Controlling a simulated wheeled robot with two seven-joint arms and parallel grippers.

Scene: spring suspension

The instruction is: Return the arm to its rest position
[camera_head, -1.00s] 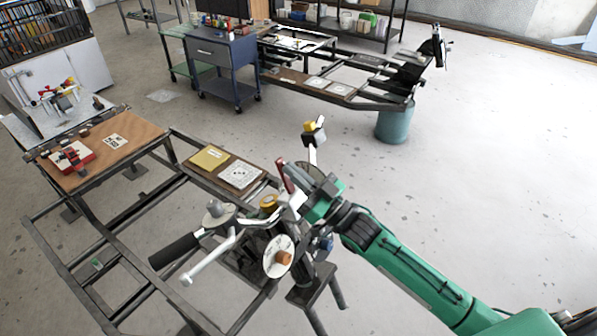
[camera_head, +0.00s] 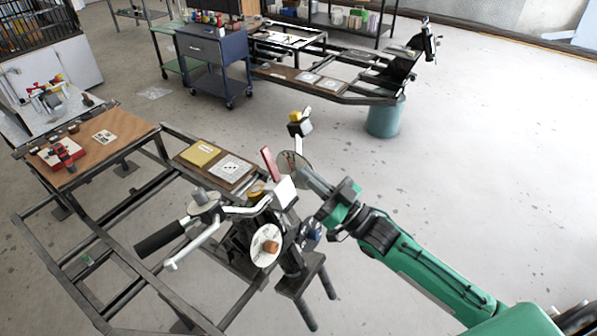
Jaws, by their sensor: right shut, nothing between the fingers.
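My right arm (camera_head: 430,270) is green and comes in from the lower right. Its right gripper (camera_head: 309,181) reaches up and left, beside the spring suspension fixture (camera_head: 265,245). The gripper is shut and holds nothing that I can see. Its tips are close to a round disc (camera_head: 291,163) and a red handle (camera_head: 269,163); I cannot tell whether they touch. The fixture carries a white disc with an orange-brown centre and a lever with a black grip (camera_head: 160,238). My left gripper is not in view.
A dark metal frame (camera_head: 120,262) spreads around the fixture at lower left. A wooden board (camera_head: 118,128) with a red device lies on it. A blue drawer cart (camera_head: 212,60), another frame and a teal drum (camera_head: 384,118) stand behind. The floor on the right is clear.

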